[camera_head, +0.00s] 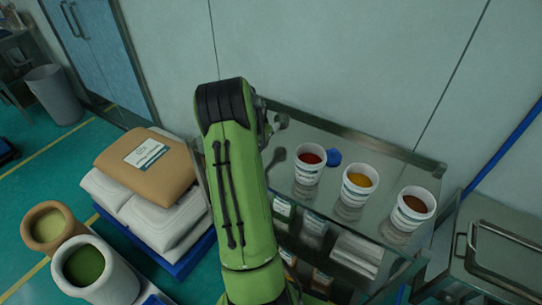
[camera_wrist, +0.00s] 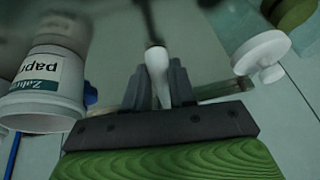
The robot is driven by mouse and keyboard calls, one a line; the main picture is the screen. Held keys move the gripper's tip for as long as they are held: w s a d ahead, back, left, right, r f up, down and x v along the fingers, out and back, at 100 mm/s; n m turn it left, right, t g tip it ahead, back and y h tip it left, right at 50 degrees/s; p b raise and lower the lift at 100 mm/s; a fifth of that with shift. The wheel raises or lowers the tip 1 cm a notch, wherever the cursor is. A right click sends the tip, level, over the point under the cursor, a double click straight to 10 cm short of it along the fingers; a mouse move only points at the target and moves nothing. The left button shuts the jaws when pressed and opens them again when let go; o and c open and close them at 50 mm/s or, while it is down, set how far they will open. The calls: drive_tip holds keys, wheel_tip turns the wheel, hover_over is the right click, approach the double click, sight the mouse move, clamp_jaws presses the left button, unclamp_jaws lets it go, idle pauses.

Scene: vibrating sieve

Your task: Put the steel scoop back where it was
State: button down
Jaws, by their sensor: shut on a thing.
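The steel scoop shows in the head view as a small grey rounded end (camera_head: 281,121) just right of my green arm, above the back left of the steel table (camera_head: 390,160). A dark spoon-like shape on the tabletop below it looks like its shadow or reflection. In the wrist view my gripper (camera_wrist: 158,68) is shut on the scoop's pale handle (camera_wrist: 156,58), which runs upward into a dark, blurred part. The scoop's bowl is not clear there. In the head view my arm hides the jaws.
Tubs of red (camera_head: 308,166), yellow (camera_head: 357,188) and brown-orange powder (camera_head: 411,212) stand on the table, with a blue object (camera_head: 333,157) by the red one. Sacks (camera_head: 147,165) are stacked left of my arm. A wall (camera_head: 340,60) stands behind.

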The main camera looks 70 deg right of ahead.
wheel_tip(320, 180, down, 6)
drive_tip(key=shift+s+r, duration=0.1)
drive_tip(key=shift+r, duration=0.15)
drive_tip(key=shift+f, duration=0.4)
drive_tip(key=c, duration=0.9)
unclamp_jaws()
